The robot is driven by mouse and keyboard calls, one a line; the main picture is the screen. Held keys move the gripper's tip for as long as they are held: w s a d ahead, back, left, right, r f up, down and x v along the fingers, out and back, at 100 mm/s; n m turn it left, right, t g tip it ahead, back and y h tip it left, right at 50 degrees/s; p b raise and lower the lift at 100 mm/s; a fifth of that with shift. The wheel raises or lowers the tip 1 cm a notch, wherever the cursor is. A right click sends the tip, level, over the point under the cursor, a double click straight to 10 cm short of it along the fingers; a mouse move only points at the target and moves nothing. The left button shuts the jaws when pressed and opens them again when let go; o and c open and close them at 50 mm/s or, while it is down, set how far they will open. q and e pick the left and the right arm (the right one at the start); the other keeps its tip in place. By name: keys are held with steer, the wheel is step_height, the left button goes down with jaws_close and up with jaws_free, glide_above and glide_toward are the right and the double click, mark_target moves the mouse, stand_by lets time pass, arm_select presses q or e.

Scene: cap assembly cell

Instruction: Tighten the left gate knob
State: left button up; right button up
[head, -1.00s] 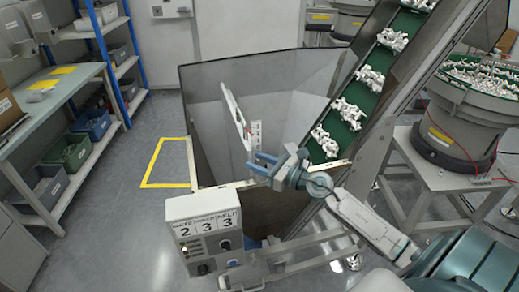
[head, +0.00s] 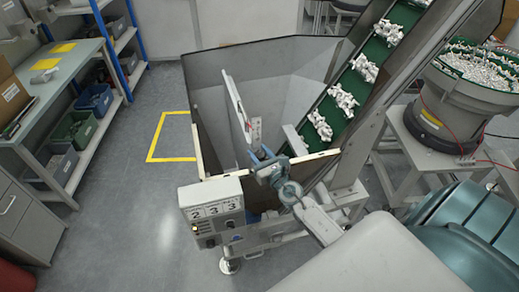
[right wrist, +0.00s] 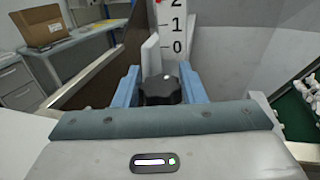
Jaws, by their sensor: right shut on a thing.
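A black lobed knob (right wrist: 160,89) shows in the right wrist view, in front of a white scale plate (right wrist: 173,35) marked 2, 1, 0. My right gripper (right wrist: 162,86) has its blue fingers on both sides of the knob and is shut on it. In the head view my right gripper (head: 260,157) is at the hopper's front rim, at the foot of the upright white gate strip (head: 238,104). The gripper mostly hides the knob there. A second gate knob cannot be made out. My left gripper is not in view.
The grey hopper (head: 215,85) stands behind the gripper. A control box (head: 212,208) reading 2 3 3 is at its front left. The green conveyor (head: 327,105) with white parts rises to the right, near a bowl feeder (head: 440,115).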

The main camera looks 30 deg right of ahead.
stand_by(0.5)
steer(key=o, duration=0.7)
steer(key=shift+s+a+b, duration=0.2)
steer(key=shift+s+b, duration=0.4)
steer(key=shift+s, duration=2.1)
steer(key=shift+s+a+b, duration=0.2)
steer(key=shift+s+b, duration=0.35)
steer(key=shift+s, duration=2.1)
